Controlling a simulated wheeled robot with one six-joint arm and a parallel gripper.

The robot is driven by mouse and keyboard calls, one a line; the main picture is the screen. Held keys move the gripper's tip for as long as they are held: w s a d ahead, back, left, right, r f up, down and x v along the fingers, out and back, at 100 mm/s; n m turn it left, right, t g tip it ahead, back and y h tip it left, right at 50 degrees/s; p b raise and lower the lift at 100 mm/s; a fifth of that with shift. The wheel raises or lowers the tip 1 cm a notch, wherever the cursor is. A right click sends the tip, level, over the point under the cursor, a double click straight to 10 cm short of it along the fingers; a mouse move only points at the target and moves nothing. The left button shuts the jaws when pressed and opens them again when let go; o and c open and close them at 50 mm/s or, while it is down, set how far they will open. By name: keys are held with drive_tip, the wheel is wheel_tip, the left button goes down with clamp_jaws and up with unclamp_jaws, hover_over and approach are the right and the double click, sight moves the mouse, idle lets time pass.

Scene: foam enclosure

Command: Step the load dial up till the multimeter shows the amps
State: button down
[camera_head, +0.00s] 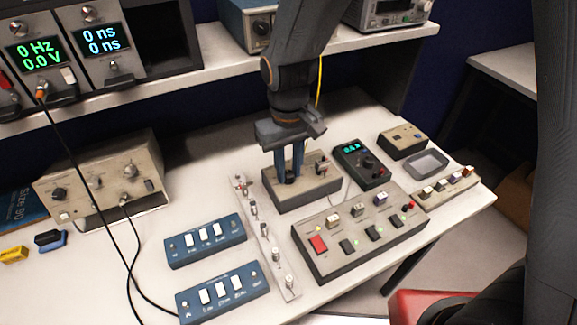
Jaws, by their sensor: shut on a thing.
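My gripper (291,172) points straight down, its blue fingers shut on a small dark dial knob (290,180) on top of a beige box (300,199). The fingers hide most of the knob, so its pointer cannot be read. A second knob and some terminals (322,167) sit on the right part of that box. The dark handheld multimeter (366,172) lies just right of the box. Its lit green display (351,148) seems to read about 0.6 A, though the digits are very small.
A beige switch panel (360,240) with a red switch lies in front of the box. A strip with posts (266,240) and blue switch boxes (205,240) stand left. A small beige box (403,141) and grey tray (427,163) are right. A shelf (200,84) crosses behind.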

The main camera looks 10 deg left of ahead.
sight(288, 173)
idle(0.3)
drive_tip(key=c, duration=1.5)
unclamp_jaws()
drive_tip(key=shift+r, duration=0.1)
drive_tip(key=shift+r+b, duration=0.9)
drive_tip(key=shift+r, duration=2.95)
